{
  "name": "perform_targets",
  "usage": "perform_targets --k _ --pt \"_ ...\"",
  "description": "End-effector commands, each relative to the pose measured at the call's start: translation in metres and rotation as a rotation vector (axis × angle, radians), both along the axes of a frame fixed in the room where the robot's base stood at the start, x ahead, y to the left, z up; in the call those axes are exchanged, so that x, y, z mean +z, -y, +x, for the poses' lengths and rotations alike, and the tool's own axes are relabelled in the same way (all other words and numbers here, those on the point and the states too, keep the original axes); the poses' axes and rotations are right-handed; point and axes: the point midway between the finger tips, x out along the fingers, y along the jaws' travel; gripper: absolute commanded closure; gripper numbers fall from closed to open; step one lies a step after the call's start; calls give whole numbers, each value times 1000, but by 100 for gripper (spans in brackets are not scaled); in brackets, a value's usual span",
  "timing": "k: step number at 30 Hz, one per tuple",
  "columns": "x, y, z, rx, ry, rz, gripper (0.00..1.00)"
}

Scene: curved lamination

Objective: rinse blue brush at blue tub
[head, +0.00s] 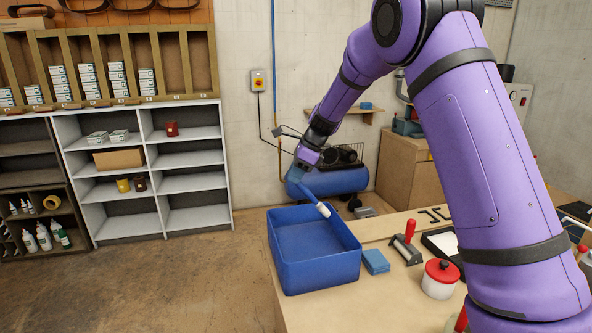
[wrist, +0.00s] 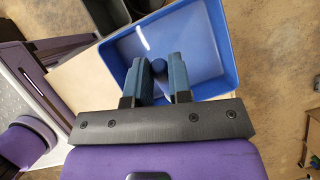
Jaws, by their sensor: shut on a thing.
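The blue tub (head: 312,267) stands on the near left corner of the wooden bench; in the wrist view its rim and floor (wrist: 207,45) lie beyond the fingers. My gripper (head: 303,181) is above the tub's back edge, shut on the blue brush (head: 311,194). The brush slants down to the right, with its pale head (head: 323,209) lowest, over the tub opening. I cannot tell whether the head touches anything in the tub. In the wrist view my gripper (wrist: 160,80) has its two blue fingers on either side of the round blue handle end (wrist: 158,66).
A blue sponge (head: 376,261) lies right of the tub. A blue compressor tank (head: 335,180) stands behind. The bench front is clear.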

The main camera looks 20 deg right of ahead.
Motion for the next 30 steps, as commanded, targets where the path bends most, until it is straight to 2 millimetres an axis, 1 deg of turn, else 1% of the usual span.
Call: perform_targets --k 3,30 --pt "-11 0 0 0 -2 1 100" --pt "-88 0 0 0 -2 1 100"
